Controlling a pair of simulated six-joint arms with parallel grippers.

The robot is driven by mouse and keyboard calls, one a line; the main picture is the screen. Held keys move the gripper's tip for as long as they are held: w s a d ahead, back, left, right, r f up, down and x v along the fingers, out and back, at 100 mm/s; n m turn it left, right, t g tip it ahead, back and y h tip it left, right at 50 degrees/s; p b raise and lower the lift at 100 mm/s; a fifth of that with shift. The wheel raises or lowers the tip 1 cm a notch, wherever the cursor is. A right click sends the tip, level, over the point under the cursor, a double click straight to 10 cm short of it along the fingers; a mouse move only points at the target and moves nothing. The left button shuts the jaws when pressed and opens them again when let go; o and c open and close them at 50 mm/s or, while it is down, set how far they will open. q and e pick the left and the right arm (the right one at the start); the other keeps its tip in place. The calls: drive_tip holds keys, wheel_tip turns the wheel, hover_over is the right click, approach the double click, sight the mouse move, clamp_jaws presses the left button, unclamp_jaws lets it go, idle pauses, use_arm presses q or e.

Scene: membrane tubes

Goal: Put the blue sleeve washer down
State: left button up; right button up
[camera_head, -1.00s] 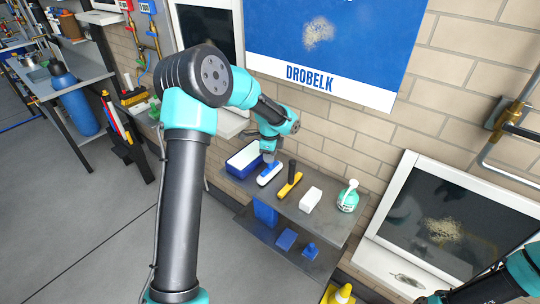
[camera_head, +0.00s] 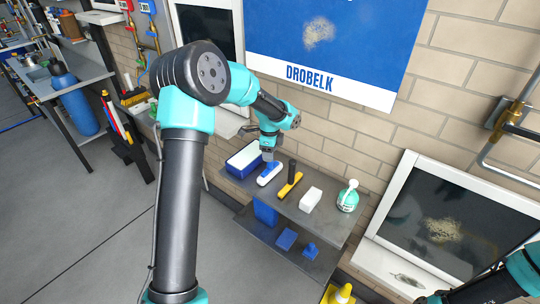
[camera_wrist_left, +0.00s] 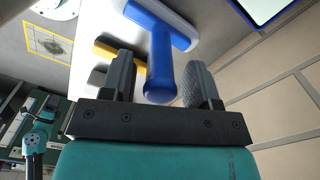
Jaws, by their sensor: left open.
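The blue sleeve washer (camera_head: 270,173) has a blue handle and a head with a white strip. It lies on the grey shelf top (camera_head: 278,204) by the wall. In the left wrist view, the washer (camera_wrist_left: 159,45) has its handle end between my fingers, with a gap on each side. My left gripper (camera_head: 267,155) is over the washer and open; its fingers also show in the left wrist view (camera_wrist_left: 160,78). Part of my right arm shows at the lower right, but its gripper cannot be made out.
A blue and white tray (camera_head: 244,159) stands left of the washer. A yellow tool with a dark handle (camera_head: 288,184), a white block (camera_head: 310,199) and a green-and-white spray bottle (camera_head: 347,197) stand to its right. Blue items (camera_head: 286,239) sit on the lower shelf.

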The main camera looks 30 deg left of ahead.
use_arm(q)
wheel_tip(320, 180, up, 10)
drive_tip(key=shift+r, duration=0.2)
drive_tip(key=shift+f, duration=0.1)
idle(0.7)
